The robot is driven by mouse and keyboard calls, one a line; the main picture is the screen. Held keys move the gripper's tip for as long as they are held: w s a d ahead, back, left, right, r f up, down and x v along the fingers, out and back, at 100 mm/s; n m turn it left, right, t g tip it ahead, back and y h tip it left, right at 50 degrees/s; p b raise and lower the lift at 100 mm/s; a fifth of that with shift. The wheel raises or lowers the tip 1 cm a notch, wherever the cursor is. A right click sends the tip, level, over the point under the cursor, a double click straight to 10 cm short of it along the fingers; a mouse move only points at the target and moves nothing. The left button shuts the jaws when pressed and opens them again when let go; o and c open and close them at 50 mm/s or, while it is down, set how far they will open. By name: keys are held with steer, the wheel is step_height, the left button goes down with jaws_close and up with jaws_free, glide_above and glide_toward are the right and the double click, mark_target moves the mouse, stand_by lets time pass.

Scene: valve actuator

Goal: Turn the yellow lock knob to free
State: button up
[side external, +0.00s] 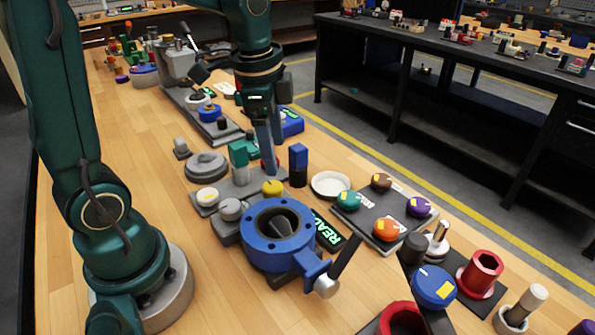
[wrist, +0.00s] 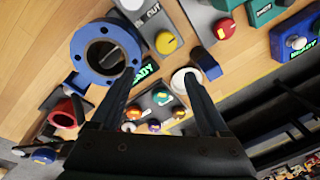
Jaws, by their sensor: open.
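The yellow lock knob (side external: 272,188) stands on a grey base just behind the blue round valve body (side external: 277,238). In the wrist view the yellow knob (wrist: 166,43) shows a dark line across its face, and the blue valve body (wrist: 106,52) is to its left. My gripper (side external: 269,168) points down above the bench, a little beyond the knob in the side view.
A green READY display (side external: 329,231) lies beside the valve body. A dark blue block (side external: 298,165) stands close right of my fingers. A white dish (side external: 330,184) and a panel of coloured knobs (side external: 365,222) are to the right. A valve lever (side external: 345,262) sticks up in front.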

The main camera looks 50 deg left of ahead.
mark_target(272, 185)
steer(key=shift+n+g, duration=0.3)
steer(key=shift+g, duration=0.5)
steer(key=f, duration=0.1)
steer(key=a+f, duration=0.1)
steer(key=w+a+f, duration=0.1)
steer(key=shift+a+f, duration=0.1)
steer(key=shift+f, duration=0.3)
steer(key=shift+s+a+f, duration=0.15)
steer(key=shift+f, duration=2.7)
jaws_close()
